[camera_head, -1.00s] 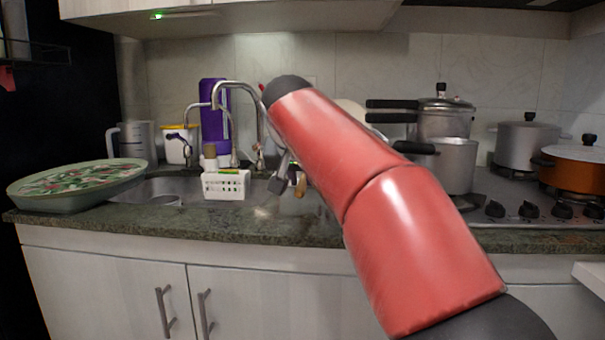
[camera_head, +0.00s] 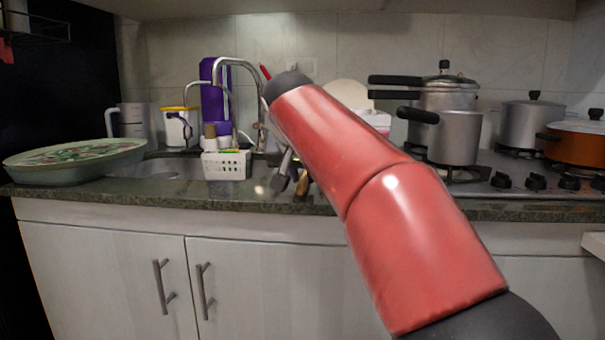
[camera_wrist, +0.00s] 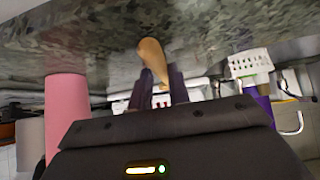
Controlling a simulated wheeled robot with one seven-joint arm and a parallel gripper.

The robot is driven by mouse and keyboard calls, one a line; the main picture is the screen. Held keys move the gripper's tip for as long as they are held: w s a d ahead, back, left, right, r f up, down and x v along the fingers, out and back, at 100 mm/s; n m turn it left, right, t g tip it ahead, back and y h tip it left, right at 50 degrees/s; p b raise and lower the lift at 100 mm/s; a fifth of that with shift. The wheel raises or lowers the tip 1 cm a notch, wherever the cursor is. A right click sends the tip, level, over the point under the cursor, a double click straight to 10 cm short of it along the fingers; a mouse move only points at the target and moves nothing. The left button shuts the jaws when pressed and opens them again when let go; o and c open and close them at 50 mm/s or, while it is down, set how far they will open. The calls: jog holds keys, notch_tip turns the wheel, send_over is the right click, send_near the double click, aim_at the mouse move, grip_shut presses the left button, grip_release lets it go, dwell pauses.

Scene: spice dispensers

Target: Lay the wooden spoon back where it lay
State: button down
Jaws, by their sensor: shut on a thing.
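The wooden spoon (camera_wrist: 153,60) is held between the two dark fingers of my gripper (camera_wrist: 160,88) in the wrist view. Its light brown, rounded end points up in that picture, over the dark granite counter (camera_wrist: 90,35). I cannot tell whether it touches the counter. In the head view my gripper (camera_head: 288,172) is low over the counter's front part, right of the white basket. A small brown piece of the spoon (camera_head: 302,184) shows beside it. My red arm hides the counter to the right and behind.
A white perforated basket (camera_head: 226,166) stands at the sink's front edge, left of my gripper. The tap (camera_head: 240,64) rises behind. A large green patterned tray (camera_head: 75,162) lies at the left. Pots (camera_head: 455,138) stand on the stove at the right.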

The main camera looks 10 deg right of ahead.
jog(key=c, duration=1.2)
grip_release()
jog(key=shift+c, duration=0.2)
jog(key=p+v, duration=0.1)
jog(key=v, duration=0.6)
jog(key=shift+s+a+r, duration=0.1)
jog(key=shift+s+r, duration=0.2)
jog(key=s+d+f+n+g+y, duration=0.1)
jog(key=s+d+f, duration=0.1)
jog(key=s+f, duration=1)
jog(key=s+d+f+n+g+y, duration=0.1)
jog(key=s+d+f+n+g, duration=0.1)
jog(key=s+f, duration=1.1)
notch_tip(320, 180, down, 7)
jog(key=shift+s+r+n+y, duration=0.1)
jog(key=shift+s+n+y, duration=0.2)
jog(key=shift+y, duration=0.1)
